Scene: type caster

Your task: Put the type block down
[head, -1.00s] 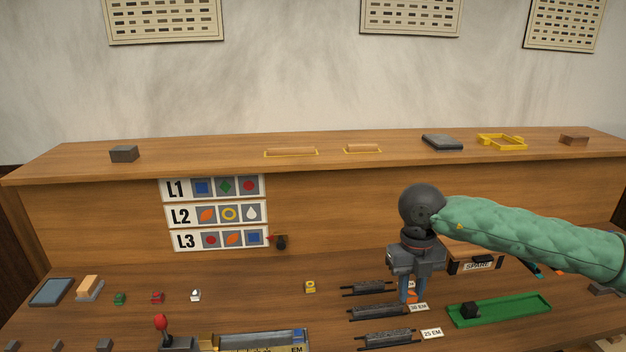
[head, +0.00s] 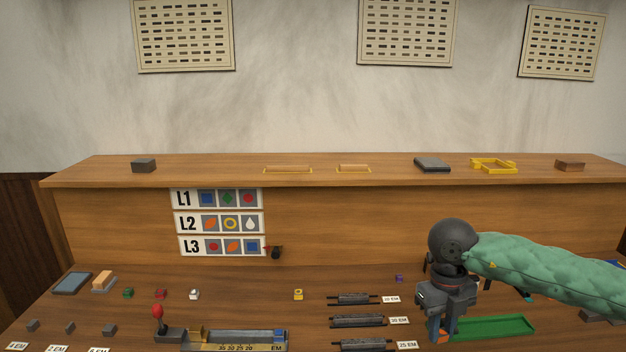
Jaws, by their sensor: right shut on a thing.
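My right gripper (head: 441,330) points down from the green-sleeved arm. It is shut on a small type block (head: 433,327), of which only an orange part shows between the fingers. The gripper is in front of the left end of the green tray (head: 505,328) and hides that end. I cannot tell whether the block touches anything below it. Other type blocks stand on the bench: green (head: 128,293), red (head: 161,294), white (head: 194,294), yellow (head: 298,294) and purple (head: 399,278). My left gripper is not in view.
Dark slotted bars (head: 358,321) with EM labels lie left of the gripper. A metal composing stick (head: 235,340) and a red-knobbed lever (head: 158,318) are at the front. The symbol chart (head: 219,223) is on the back panel. Bare bench lies between the yellow block and the lever.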

